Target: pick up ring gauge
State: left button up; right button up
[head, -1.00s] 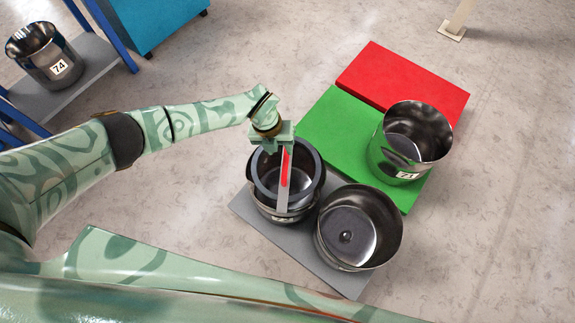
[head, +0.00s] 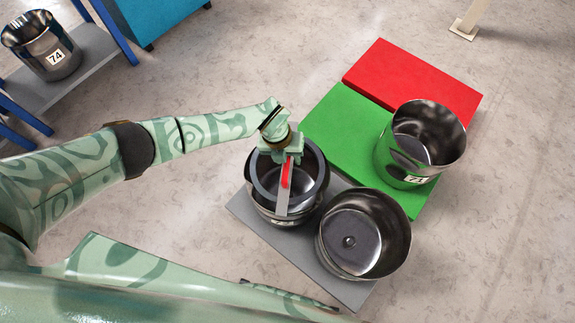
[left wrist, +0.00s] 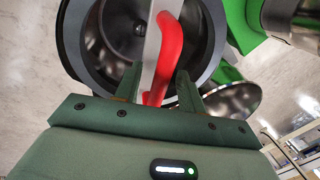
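The ring gauge is a dark grey ring (head: 262,192) with a flat pale bar across it and a red handle (head: 286,173). It sits at the mouth of a shiny metal pot (head: 262,208); whether it rests on the rim is unclear. In the left wrist view the ring (left wrist: 72,40) and the red handle (left wrist: 165,55) show close up. My left gripper (head: 287,157) is above the handle's upper end. Its fingers (left wrist: 158,85) are apart, one on each side of the handle, with gaps visible. My right gripper is not in view.
A second, empty metal pot (head: 378,225) stands close beside it on the grey platform (head: 335,280). Another pot (head: 430,135) stands on the green block (head: 340,125), beside a red block (head: 410,75). A pot (head: 45,45) on a blue-framed shelf (head: 85,65) is at upper left.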

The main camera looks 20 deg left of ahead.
pick_arm(q)
jog(key=shift+f, duration=0.25)
dwell(0.3)
grip_shut()
dwell(1.3)
